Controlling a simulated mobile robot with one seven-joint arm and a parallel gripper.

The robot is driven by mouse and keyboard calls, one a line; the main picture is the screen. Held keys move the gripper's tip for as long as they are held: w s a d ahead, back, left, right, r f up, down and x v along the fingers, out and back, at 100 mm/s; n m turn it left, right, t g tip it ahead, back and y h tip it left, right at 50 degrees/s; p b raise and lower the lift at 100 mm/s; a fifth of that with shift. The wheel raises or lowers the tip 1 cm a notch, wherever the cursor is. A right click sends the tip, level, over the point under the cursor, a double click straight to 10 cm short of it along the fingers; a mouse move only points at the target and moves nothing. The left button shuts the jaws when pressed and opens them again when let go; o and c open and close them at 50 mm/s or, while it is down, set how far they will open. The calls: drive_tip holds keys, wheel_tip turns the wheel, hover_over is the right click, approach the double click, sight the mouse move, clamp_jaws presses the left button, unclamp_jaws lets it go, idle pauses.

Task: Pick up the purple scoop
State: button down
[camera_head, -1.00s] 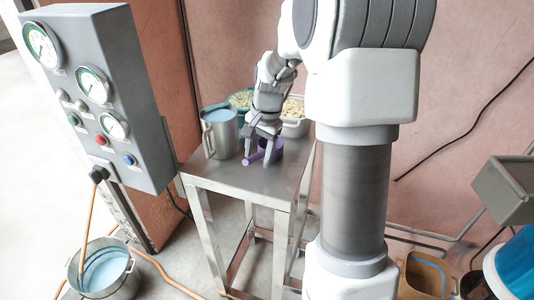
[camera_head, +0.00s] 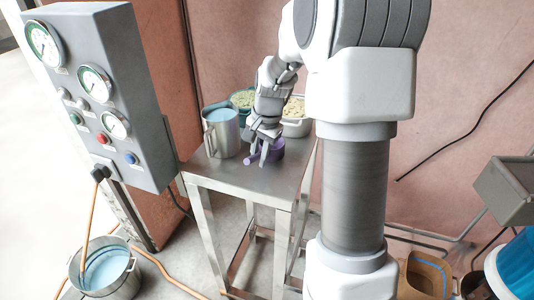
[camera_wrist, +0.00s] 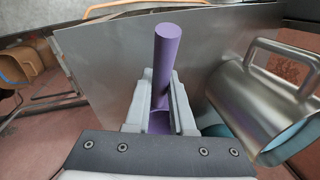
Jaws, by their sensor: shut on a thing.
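The purple scoop (camera_head: 276,150) is at the metal table (camera_head: 252,180), near its middle. Its handle (camera_wrist: 168,55) sticks out from between the jaws in the wrist view. My gripper (camera_head: 260,157) is shut on the scoop's handle, with a finger on either side of it. Much of the scoop's cup is hidden by the fingers and wrist. I cannot tell whether the scoop touches the tabletop.
A steel jug (camera_head: 222,134) with pale blue liquid stands close left of my gripper. Tubs of beans (camera_head: 294,117) stand behind. A gauge panel (camera_head: 108,105) rises at left. The table's front is clear. A bucket (camera_head: 104,270) stands on the floor.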

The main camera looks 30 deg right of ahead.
wheel_tip(320, 180, up, 5)
drive_tip(key=shift+f, duration=0.2)
drive_tip(key=s+d+r, duration=0.6)
drive_tip(key=d, duration=0.3)
drive_tip(key=shift+s+d+r+b, duration=0.25)
drive_tip(key=shift+d+b, duration=0.05)
drive_tip(key=shift+d, duration=0.1)
drive_tip(key=c, duration=1.3)
unclamp_jaws()
clamp_jaws()
